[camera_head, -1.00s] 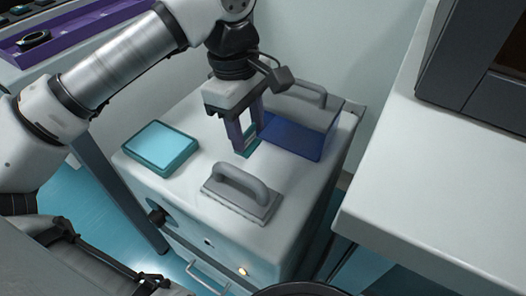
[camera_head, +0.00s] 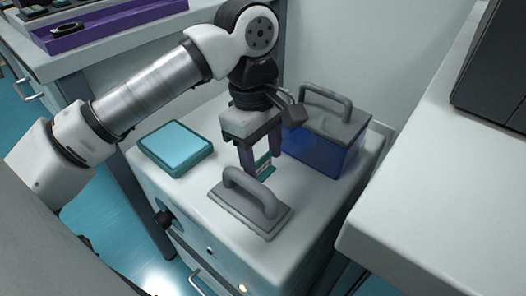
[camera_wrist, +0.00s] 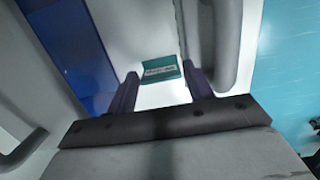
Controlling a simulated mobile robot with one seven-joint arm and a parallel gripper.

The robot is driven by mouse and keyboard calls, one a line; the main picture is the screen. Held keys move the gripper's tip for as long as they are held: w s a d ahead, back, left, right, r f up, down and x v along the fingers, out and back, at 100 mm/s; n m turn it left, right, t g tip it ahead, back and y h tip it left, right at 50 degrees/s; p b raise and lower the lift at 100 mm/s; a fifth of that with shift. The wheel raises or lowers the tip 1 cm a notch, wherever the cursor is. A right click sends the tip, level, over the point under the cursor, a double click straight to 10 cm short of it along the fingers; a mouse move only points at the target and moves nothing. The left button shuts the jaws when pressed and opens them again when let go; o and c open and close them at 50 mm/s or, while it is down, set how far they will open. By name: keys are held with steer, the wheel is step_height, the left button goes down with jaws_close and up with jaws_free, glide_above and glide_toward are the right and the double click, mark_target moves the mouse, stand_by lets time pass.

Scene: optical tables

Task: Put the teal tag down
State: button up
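The teal tag (camera_head: 265,166), a small piece with a pale label strip, is at the white cabinet top, between the blue box and the grey handled block. In the wrist view the tag (camera_wrist: 161,69) shows just beyond and between my fingertips, with a narrow gap on either side. My gripper (camera_head: 262,166) points down over it with its two dark fingers apart. In the wrist view my gripper (camera_wrist: 160,72) is open. I cannot tell if the fingertips touch the cabinet top.
The grey handled block (camera_head: 250,204) stands close in front of my gripper. The blue box (camera_head: 325,150) with a grey handled lid is close behind right. A teal-rimmed pad (camera_head: 175,147) lies left on the cabinet top (camera_head: 192,195). A white table (camera_head: 430,190) stands right.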

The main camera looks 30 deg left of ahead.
steer(key=shift+o, duration=1.3)
steer(key=shift+r, duration=0.2)
